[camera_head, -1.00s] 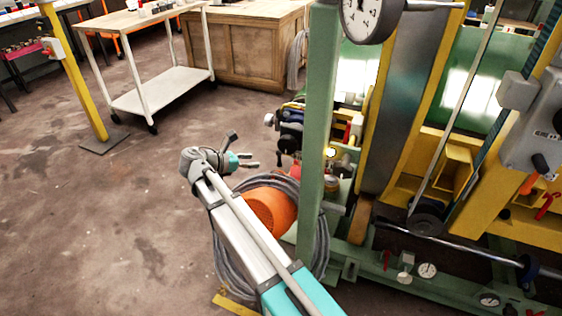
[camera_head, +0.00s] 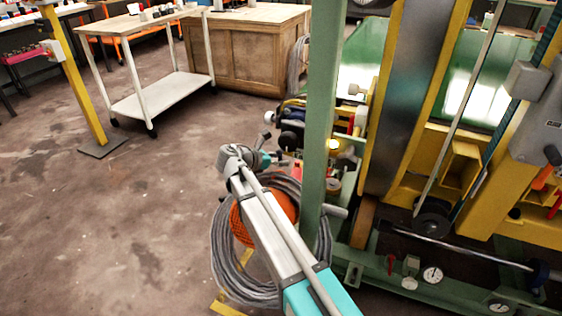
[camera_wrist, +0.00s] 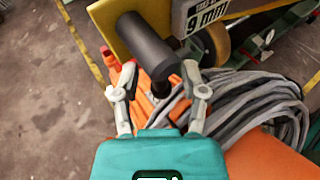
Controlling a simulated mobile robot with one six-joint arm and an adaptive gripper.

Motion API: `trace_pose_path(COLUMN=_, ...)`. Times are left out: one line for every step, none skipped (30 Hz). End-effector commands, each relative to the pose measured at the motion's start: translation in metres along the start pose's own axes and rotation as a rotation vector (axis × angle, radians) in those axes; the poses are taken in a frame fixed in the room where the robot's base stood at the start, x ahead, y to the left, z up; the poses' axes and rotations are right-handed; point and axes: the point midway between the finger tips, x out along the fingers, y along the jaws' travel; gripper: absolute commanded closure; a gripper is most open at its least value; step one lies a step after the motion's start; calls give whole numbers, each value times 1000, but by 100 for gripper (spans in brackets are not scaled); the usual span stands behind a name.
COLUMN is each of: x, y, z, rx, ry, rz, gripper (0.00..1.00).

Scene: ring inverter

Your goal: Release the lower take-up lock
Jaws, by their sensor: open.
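My gripper (camera_wrist: 160,76) is open in the wrist view, with its two fingers apart. A dark grey cylindrical handle (camera_wrist: 146,44) on a yellow plate (camera_wrist: 112,32) projects toward the gap between the fingertips. Its near end is by the fingertips; I cannot tell whether they touch. A white label reading "9 mm" (camera_wrist: 205,12) is beside the handle. The frames do not confirm that this handle is the lower take-up lock. In the head view, my gripper (camera_head: 283,160) is small and partly hidden, left of the green post (camera_head: 317,130).
The green and yellow machine frame fills the right. A white trolley (camera_head: 160,90) stands at the back left.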

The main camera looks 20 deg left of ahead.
Motion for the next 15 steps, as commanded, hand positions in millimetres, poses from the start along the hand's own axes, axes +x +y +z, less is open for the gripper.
trace_pose_path(x=1, y=0, z=0, rx=0, ry=0, rz=0, gripper=45)
trace_pose_path(x=1, y=0, z=0, rx=0, ry=0, rz=0, gripper=45)
trace_pose_path(x=1, y=0, z=0, rx=0, ry=0, rz=0, gripper=45)
trace_pose_path(x=1, y=0, z=0, rx=0, ry=0, rz=0, gripper=45)
trace_pose_path(x=1, y=0, z=0, rx=0, ry=0, rz=0, gripper=45)
trace_pose_path(x=1, y=0, z=0, rx=0, ry=0, rz=0, gripper=45)
trace_pose_path(x=1, y=0, z=0, rx=0, ry=0, rz=0, gripper=45)
trace_pose_path(x=1, y=0, z=0, rx=0, ry=0, rz=0, gripper=45)
trace_pose_path(x=1, y=0, z=0, rx=0, ry=0, rz=0, gripper=52)
trace_pose_path(x=1, y=0, z=0, rx=0, ry=0, rz=0, gripper=58)
trace_pose_path(x=1, y=0, z=0, rx=1, ry=0, rz=-1, gripper=63)
trace_pose_path(x=1, y=0, z=0, rx=1, ry=0, rz=-1, gripper=71)
trace_pose_path(x=1, y=0, z=0, rx=1, ry=0, rz=-1, gripper=76)
trace_pose_path(x=1, y=0, z=0, rx=1, ry=0, rz=-1, gripper=82)
trace_pose_path(x=1, y=0, z=0, rx=1, ry=0, rz=-1, gripper=89)
